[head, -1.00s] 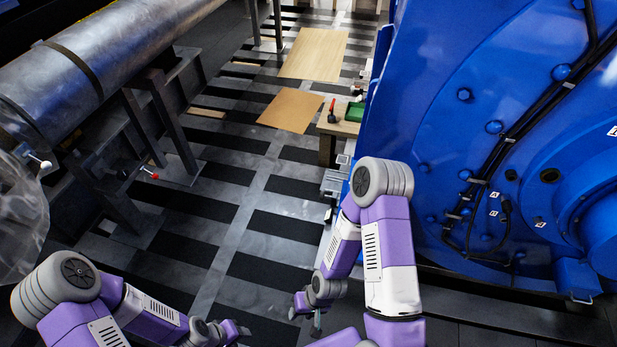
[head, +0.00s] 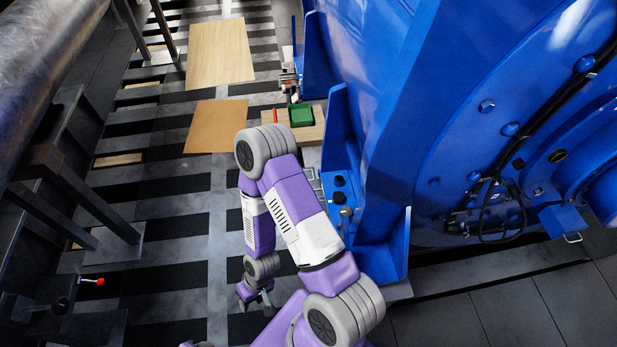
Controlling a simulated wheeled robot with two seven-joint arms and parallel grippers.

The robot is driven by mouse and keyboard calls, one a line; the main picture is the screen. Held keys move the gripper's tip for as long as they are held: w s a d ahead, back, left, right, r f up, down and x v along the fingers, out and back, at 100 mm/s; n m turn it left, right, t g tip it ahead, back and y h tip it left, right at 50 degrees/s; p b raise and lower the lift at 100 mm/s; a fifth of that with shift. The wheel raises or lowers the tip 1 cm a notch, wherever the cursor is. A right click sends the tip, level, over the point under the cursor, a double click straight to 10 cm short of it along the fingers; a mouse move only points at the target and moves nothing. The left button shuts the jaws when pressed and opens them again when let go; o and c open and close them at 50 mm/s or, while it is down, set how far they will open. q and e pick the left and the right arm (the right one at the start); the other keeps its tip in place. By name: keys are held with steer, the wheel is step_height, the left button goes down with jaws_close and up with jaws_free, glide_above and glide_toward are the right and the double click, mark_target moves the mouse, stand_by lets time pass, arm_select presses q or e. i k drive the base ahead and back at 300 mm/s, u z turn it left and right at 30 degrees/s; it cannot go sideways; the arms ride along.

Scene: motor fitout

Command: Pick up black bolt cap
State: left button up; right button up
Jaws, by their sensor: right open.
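Two small black bolt caps show in the head view on the blue motor's foot, a rear one (head: 340,181) and a front one (head: 338,197). Just in front of them a grey metallic bolt (head: 346,212) stands up from the same foot. My right gripper (head: 256,303) is open and looks empty. It hangs low over the floor, to the left of the foot and nearer to me, apart from the caps. Only a sliver of my left arm shows at the bottom edge; its gripper is out of view.
The big blue motor (head: 420,120) fills the right side. Behind my right arm, a low wooden bench (head: 318,128) carries a green tray (head: 301,115) and a red-handled tool (head: 275,116). Dark metal supports (head: 75,190) stand at left.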

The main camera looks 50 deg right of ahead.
mark_target(338, 197)
steer(key=i, duration=1.85)
steer(key=z, duration=2.75)
steer(key=i, duration=0.5)
